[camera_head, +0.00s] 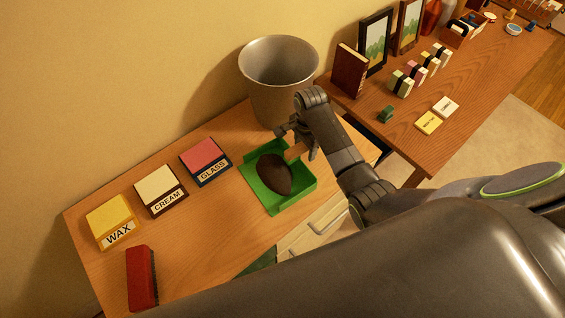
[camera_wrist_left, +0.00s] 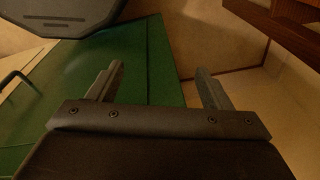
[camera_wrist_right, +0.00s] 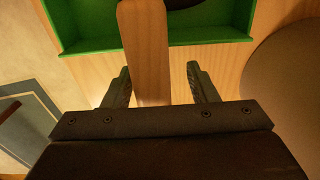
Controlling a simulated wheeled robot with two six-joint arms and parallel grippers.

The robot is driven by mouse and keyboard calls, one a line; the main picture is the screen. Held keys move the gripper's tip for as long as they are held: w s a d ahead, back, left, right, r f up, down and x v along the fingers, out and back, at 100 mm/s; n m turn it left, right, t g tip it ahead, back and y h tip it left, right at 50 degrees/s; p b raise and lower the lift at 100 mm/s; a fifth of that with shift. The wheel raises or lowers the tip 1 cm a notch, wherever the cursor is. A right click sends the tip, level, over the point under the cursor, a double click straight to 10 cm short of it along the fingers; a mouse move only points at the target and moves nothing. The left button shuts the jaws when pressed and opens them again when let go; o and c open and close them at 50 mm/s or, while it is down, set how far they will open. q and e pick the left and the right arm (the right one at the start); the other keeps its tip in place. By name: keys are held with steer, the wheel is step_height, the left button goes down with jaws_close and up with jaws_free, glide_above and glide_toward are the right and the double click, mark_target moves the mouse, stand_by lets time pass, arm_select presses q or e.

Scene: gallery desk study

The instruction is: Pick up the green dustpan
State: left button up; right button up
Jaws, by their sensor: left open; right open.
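The green dustpan (camera_head: 301,187) lies on the near wooden desk, with a dark brown rounded thing (camera_head: 273,175) inside it. My right gripper (camera_head: 297,146) is open at the dustpan's back right side. In the right wrist view a light wooden handle (camera_wrist_right: 144,45) reaches from the green dustpan (camera_wrist_right: 210,38) toward the open fingers (camera_wrist_right: 158,68), its end lying between them. Whether the fingers touch it I cannot tell. My left gripper (camera_wrist_left: 158,68) is open and empty in its wrist view, facing a green panel; the head view does not show it.
A grey metal bin (camera_head: 278,65) stands close behind the dustpan. Yellow WAX (camera_head: 112,218), CREAM (camera_head: 159,187) and red GLASS (camera_head: 205,158) blocks sit to the left, with a red brush-like block (camera_head: 141,278) in front. A second desk (camera_head: 450,120) holds frames and small items.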

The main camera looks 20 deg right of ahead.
steer(key=shift+s+a+r, duration=0.15)
steer(key=shift+s+r, duration=0.05)
steer(key=shift+s, duration=0.05)
steer(key=shift+s+a+r, duration=0.15)
steer(key=shift+s, duration=0.1)
steer(key=c, duration=0.5)
steer(key=shift+w, duration=0.1)
steer(key=shift+c, duration=1.1)
jaws_close()
arm_select(q)
steer(key=shift+s+a, duration=0.4)
steer(key=shift+s, duration=0.25)
steer(key=shift+s, duration=0.2)
